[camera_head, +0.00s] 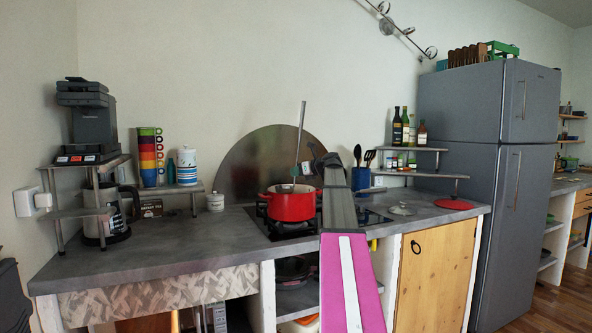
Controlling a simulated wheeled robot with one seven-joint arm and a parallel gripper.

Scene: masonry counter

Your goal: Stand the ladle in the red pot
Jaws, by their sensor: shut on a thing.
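The red pot (291,205) stands on the black stove top set in the counter, its open top facing up. The ladle (301,125) is a long, thin grey handle, nearly upright with a slight tilt, above and in line with the pot. Its lower end comes down at the pot's opening; whether it touches the pot bottom I cannot tell. My gripper (305,168) is shut on the ladle's handle, just above the pot's rim at the right. My arm hides part of the gripper and the right side of the stove.
A round metal disc (248,150) leans on the wall behind the pot. A blue utensil holder (361,179), a lid (403,209) and a red round mat (454,204) are to the right. Stacked cups (150,158) are left. The counter's left front (170,245) is clear.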

